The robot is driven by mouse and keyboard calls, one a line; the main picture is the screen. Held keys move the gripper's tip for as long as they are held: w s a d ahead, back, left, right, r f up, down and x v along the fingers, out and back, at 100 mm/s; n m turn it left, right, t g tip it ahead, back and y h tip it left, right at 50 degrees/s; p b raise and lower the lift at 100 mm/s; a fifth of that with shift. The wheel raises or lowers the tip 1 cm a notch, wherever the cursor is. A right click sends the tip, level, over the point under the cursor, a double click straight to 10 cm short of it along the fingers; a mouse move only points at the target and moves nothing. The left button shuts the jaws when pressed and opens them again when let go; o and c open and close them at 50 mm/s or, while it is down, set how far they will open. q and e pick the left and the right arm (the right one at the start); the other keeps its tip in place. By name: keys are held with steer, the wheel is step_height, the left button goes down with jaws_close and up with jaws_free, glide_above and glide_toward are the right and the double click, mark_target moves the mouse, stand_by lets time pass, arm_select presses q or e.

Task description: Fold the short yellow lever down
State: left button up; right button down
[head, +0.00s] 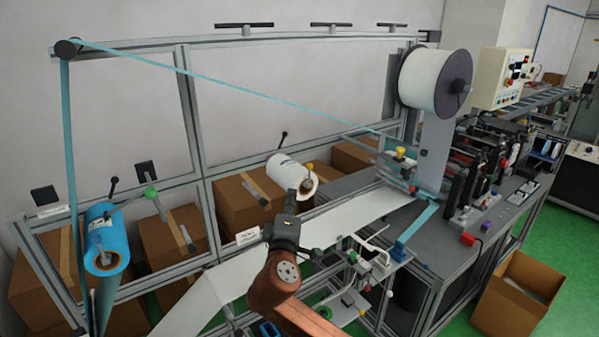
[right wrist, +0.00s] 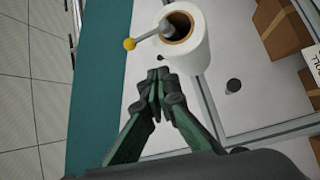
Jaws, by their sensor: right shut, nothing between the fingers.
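The short lever with a yellow ball knob (right wrist: 129,44) sticks out from the core of a white roll (right wrist: 186,40) in the right wrist view. In the head view the yellow knob (head: 308,167) shows at the end of the white roll (head: 285,171). My right gripper (right wrist: 158,76) is shut and empty, its fingertips just below the lever and left of the roll, apart from the knob in the picture. In the head view my right gripper (head: 292,194) is in front of the roll and hides part of it. My left gripper is not in view.
A blue roll (head: 106,240) with a green-knobbed lever (head: 151,191) hangs at the left. A white web (head: 350,210) runs below my right arm to the machine. Metal frame bars and cardboard boxes (head: 240,200) stand behind. A large white reel (head: 425,80) is at the upper right.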

mark_target(309, 175)
steer(key=r, duration=0.1)
steer(key=a+r, duration=0.1)
steer(key=r, duration=0.1)
steer(key=shift+s+a+r+n+t, duration=0.25)
steer(key=shift+s+a+n+t, duration=0.05)
steer(key=shift+a+t, duration=0.1)
steer(key=w+r+p, duration=0.2)
steer(key=w, duration=0.8)
steer(key=shift+s+d+f+p, duration=0.15)
steer(key=shift+s+d+f, duration=0.1)
steer(key=shift+d, duration=0.45)
steer(key=shift+s+d+f+p, duration=0.1)
steer(key=shift+s+d+p, duration=0.15)
steer(key=shift+d, duration=0.4)
steer(key=shift+s+d+f+p, duration=0.1)
steer(key=shift+s+d+f, duration=0.15)
steer(key=shift+d, duration=0.45)
